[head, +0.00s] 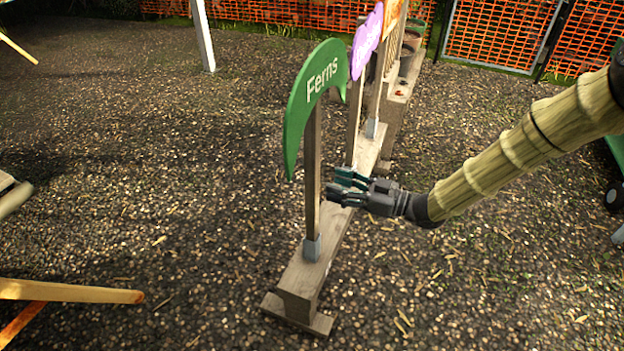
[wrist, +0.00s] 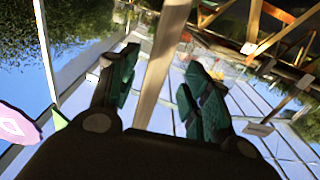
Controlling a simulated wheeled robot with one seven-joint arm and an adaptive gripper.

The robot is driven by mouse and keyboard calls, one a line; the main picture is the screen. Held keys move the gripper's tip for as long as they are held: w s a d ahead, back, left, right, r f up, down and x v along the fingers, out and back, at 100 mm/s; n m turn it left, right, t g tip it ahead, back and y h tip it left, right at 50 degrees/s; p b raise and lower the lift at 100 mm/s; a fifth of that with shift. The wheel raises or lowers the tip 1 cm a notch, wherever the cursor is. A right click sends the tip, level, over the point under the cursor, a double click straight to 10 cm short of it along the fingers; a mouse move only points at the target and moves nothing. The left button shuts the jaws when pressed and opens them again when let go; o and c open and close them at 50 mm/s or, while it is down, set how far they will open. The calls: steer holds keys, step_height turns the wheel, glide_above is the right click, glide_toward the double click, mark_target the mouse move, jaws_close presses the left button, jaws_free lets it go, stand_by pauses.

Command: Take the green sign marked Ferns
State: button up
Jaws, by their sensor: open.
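The green sign marked Ferns (head: 316,84) has a curved leaf-like board on an upright wooden post (head: 312,190). The post stands in a grey socket on a low wooden beam (head: 291,277). My gripper (head: 338,187) is open and comes in from the right at about the middle height of the post. In the wrist view a wooden post (wrist: 163,65) runs between the two open fingers (wrist: 158,88). No finger is seen closed against it. In the wrist view a bit of green and a pink-purple board show at the left edge.
A purple sign (head: 366,42) and an orange sign (head: 394,18) stand behind on the same row. Pots (head: 410,42) sit beyond them. Gravel ground is open on both sides. Orange mesh fence (head: 290,12) closes the back. Wooden legs (head: 70,292) reach in at lower left.

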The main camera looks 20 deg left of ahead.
mark_target(319, 139)
steer(key=shift+w+a, duration=0.1)
steer(key=shift+a, duration=3)
jaws_close()
steer(key=shift+r+p, duration=4)
steer(key=shift+r, duration=2.3)
